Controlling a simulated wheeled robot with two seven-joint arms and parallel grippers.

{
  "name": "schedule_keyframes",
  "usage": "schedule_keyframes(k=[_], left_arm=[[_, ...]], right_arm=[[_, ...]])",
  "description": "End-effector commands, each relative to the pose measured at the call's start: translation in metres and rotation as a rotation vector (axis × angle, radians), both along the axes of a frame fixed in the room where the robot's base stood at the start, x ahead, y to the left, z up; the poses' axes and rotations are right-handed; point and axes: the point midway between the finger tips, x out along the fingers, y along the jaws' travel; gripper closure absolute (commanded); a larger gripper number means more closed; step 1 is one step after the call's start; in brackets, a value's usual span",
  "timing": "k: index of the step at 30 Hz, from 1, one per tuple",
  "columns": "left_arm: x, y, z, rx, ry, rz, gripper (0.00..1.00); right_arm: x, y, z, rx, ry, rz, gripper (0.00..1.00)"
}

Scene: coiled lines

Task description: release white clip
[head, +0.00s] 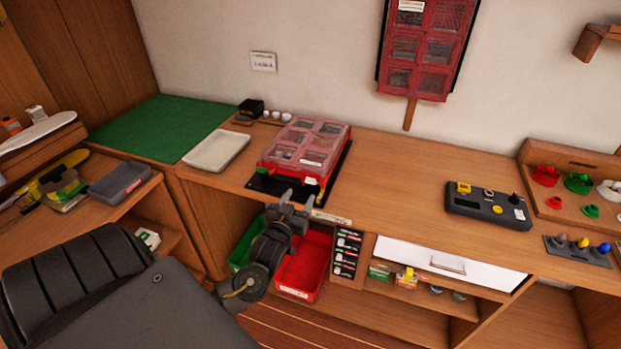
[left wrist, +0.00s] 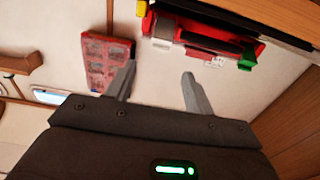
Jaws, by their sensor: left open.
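A red case with a clear, divided lid (head: 303,143) lies on a black base plate on the bench; its edge also shows in the left wrist view (left wrist: 195,27). Along that edge are a yellow clip (left wrist: 142,8), a green clip (left wrist: 250,56) and small white pieces (left wrist: 161,44). I cannot tell for sure which white piece is the white clip, or whether it is fastened. My left gripper (head: 297,199) is open and empty just in front of the case's near edge, apart from it; its fingers also show in the left wrist view (left wrist: 158,72). My right gripper is out of view.
A pale tray (head: 216,150) and green mat (head: 158,128) lie left of the case. A black control box (head: 488,206) stands to the right, with clear bench between. Green and red bins (head: 303,267) sit below the bench edge. A red panel (head: 427,48) hangs on the wall.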

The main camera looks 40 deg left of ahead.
Motion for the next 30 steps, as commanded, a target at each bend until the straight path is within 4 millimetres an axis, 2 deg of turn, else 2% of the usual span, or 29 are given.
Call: schedule_keyframes(k=[9,15,21,29,30], left_arm=[[0.055,0.019,0.003,0.004,0.0,0.001,0.47],[0.082,0.029,0.002,0.002,0.001,0.001,0.47],[0.093,0.033,0.0,0.0,0.002,0.0,0.47],[0.094,0.033,0.0,0.0,0.002,-0.001,0.47],[0.094,0.033,0.0,0.0,0.002,-0.001,0.51]], right_arm=[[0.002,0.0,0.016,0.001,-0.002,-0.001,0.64],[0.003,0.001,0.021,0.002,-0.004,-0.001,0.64],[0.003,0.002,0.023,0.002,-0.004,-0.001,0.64],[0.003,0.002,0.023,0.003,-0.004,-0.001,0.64],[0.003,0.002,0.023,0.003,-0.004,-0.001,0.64]])
